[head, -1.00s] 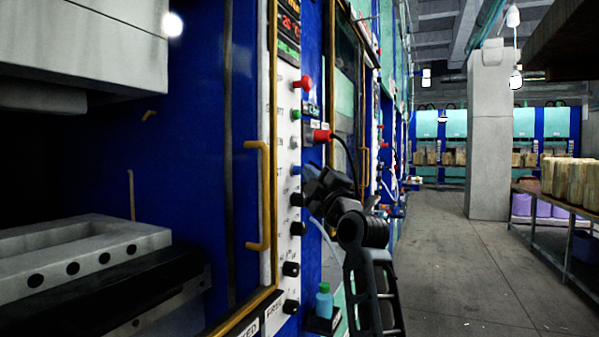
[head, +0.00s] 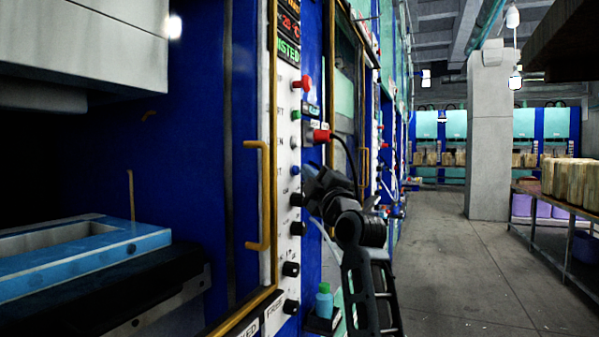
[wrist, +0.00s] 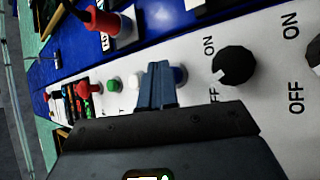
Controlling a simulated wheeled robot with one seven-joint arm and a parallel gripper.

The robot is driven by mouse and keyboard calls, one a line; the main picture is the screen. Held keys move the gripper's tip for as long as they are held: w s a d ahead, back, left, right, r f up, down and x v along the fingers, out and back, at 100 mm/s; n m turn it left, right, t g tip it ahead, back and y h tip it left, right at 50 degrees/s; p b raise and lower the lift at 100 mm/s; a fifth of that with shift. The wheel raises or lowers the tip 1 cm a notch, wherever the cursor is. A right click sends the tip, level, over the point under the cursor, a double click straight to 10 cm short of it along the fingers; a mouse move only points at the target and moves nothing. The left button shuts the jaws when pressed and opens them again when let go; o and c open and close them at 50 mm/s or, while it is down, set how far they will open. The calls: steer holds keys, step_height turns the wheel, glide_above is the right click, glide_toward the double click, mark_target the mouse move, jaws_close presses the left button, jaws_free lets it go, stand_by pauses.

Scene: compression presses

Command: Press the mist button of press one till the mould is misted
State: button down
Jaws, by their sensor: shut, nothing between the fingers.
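The press panel (head: 283,150) carries a column of buttons and knobs. A blue button (head: 295,170) sits below the white one on it and shows in the wrist view (wrist: 181,74), partly behind my fingers. My gripper (wrist: 158,70) is shut and empty, its fingertips at the blue button; I cannot tell if they touch it. In the head view my gripper (head: 308,176) is just right of that button. The mould (head: 85,258) in the open press at left is blue on its surface. The panel display (head: 288,48) shows lettering ending in "ISTED".
A yellow door handle (head: 252,195) stands left of the panel. Black knobs (head: 291,269) lie below the buttons, and a red plug with a cable (head: 321,136) is right of them. A small bottle (head: 324,301) stands low beside the panel. The aisle floor (head: 450,270) is clear.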

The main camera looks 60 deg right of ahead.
steer(key=shift+s, duration=0.75)
steer(key=shift+s, duration=0.1)
steer(key=shift+s+d+b, duration=0.15)
steer(key=shift+s+b, duration=0.3)
steer(key=shift+s, duration=0.75)
steer(key=shift+s+d+b, duration=0.1)
steer(key=shift+s+b, duration=0.35)
steer(key=shift+s, duration=0.75)
